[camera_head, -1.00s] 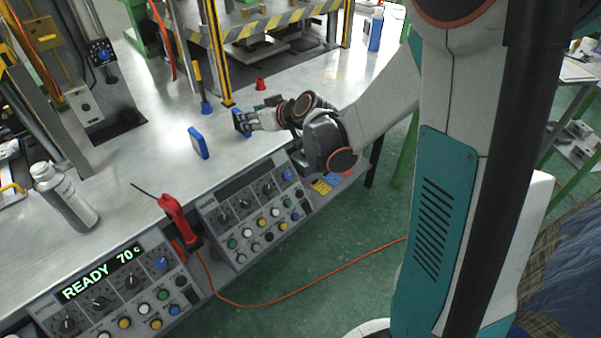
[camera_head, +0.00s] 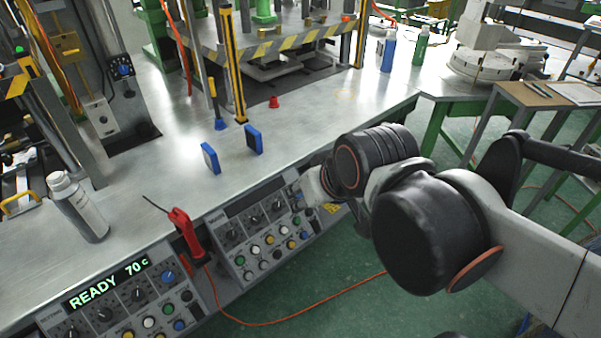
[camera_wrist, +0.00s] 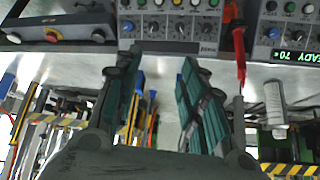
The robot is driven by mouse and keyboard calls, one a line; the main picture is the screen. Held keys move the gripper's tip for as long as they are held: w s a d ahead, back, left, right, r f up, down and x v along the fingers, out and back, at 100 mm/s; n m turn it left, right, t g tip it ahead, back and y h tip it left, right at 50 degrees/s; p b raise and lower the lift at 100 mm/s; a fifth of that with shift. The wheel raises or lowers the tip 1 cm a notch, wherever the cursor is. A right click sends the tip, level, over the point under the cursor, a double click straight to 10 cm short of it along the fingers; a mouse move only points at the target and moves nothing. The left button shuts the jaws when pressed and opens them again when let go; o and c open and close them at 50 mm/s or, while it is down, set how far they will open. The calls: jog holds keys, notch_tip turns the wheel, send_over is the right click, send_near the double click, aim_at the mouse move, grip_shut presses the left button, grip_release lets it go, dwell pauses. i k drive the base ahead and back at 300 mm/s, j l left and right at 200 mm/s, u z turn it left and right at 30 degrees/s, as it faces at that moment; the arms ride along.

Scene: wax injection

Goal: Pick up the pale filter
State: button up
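Two blue-framed square pieces, which look like filters, stand upright and apart on the metal bench. The left one (camera_head: 210,158) shows a paler grey face; the right one (camera_head: 254,139) shows mostly blue with a dark side. Which is the pale filter is hard to tell for sure. My gripper (camera_wrist: 162,75) is open in the wrist view, its two green-lined fingers apart with nothing clearly held between them. In the head view my arm mostly hides the gripper, right of and nearer than both pieces, by the control panel. Neither piece is clear in the wrist view.
Control panels (camera_head: 262,228) line the bench's front edge, with a red-handled tool (camera_head: 186,233) between them. A white bottle (camera_head: 77,205) stands at left. A red cone (camera_head: 273,102) and a blue-based tool (camera_head: 220,123) stand behind the pieces. The bench (camera_head: 330,115) is bare at right.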

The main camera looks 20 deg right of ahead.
aim_at(209, 155)
jog(key=j+z, duration=0.35)
jog(key=k+j+z, duration=0.1)
jog(key=z, duration=0.25)
jog(key=k+j+z, duration=0.1)
jog(key=j+z, duration=0.25)
